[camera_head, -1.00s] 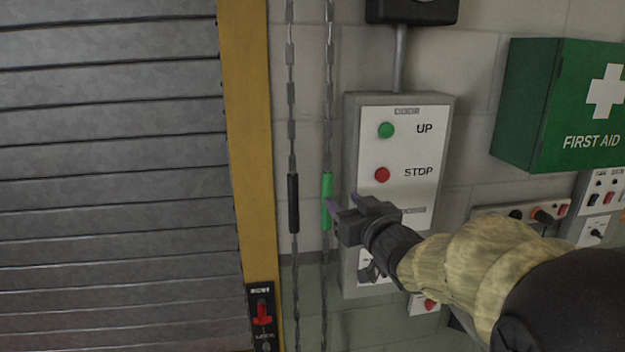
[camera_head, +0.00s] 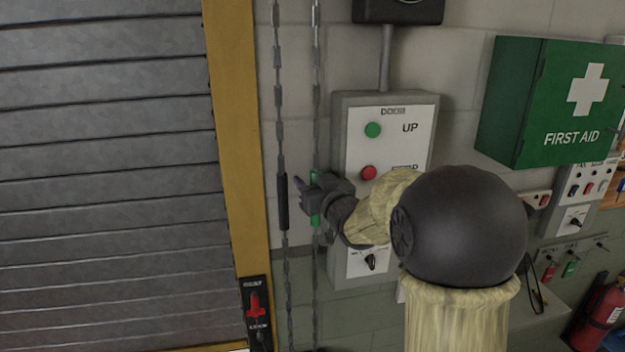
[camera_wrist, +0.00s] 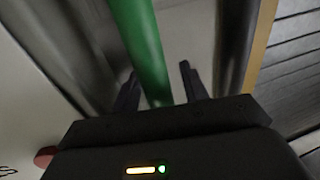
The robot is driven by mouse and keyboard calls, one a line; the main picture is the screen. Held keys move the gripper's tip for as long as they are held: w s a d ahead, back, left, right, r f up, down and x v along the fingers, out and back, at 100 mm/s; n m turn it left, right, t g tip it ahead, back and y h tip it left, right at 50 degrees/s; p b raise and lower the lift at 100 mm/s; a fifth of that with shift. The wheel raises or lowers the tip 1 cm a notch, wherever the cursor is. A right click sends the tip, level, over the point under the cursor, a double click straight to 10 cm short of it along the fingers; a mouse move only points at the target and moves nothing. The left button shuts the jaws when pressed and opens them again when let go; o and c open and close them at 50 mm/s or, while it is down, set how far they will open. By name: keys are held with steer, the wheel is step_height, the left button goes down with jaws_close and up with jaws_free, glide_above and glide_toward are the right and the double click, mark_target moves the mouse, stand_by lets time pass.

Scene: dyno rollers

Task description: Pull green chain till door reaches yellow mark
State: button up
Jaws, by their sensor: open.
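The green chain grip (camera_head: 315,216) hangs on the right-hand chain, partly hidden behind my gripper (camera_head: 308,188). In the wrist view the green grip (camera_wrist: 143,45) runs down between the two open fingers (camera_wrist: 158,88), with a gap on either side. The black grip (camera_head: 283,202) hangs on the left-hand chain; a dark grip also shows at the right in the wrist view (camera_wrist: 236,40). The grey slatted roller door (camera_head: 105,180) fills the left side. No yellow mark shows clearly on the door's yellow frame post (camera_head: 240,140).
A control box (camera_head: 340,108) with green and red buttons is on the wall just behind my gripper. A red-handled lock (camera_head: 254,305) is low on the post. A green first aid box (camera_head: 520,110) and a fire extinguisher (camera_head: 600,312) are at the right.

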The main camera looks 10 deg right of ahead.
mark_target(317, 234)
steer(key=shift+c, duration=0.2)
jaws_close()
step_height(317, 234, down, 13)
steer(key=b, duration=1.3)
steer(key=shift+f, duration=0.15)
